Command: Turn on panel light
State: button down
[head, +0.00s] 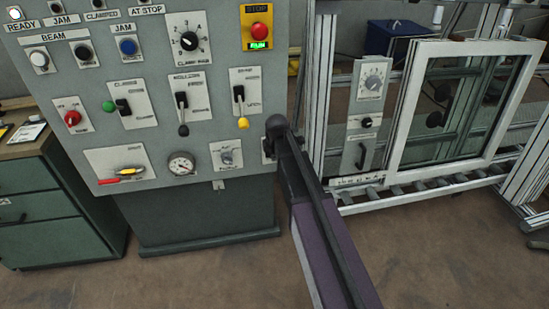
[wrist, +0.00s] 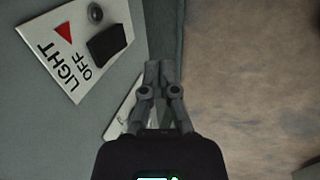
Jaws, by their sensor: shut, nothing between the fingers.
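The light plate (wrist: 78,47) is white, on the grey panel face at the upper left of the wrist view. It reads LIGHT and OFF and has a red triangle. A black switch (wrist: 110,42) sits on it, with a small dark round part (wrist: 96,13) beside it. In the head view my arm's end covers most of the panel's lower right corner, and only a pale sliver of a plate shows there. My gripper (wrist: 160,68) is shut and empty, right of the switch and apart from it in the picture, near the panel's edge.
The grey control panel (head: 150,75) carries several knobs, levers and buttons, including a red stop button (head: 259,31) and a gauge (head: 181,164). A framed window (head: 397,110) stands on rollers to the right. A green drawer cabinet (head: 40,190) is at left. Floor in front is clear.

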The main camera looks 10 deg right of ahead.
jog(key=w+f+b, duration=0.4)
jog(key=w, duration=0.1)
jog(key=shift+w+f, duration=0.15)
jog(key=shift+f, duration=0.2)
dwell(0.4)
jog(key=shift+a, duration=0.1)
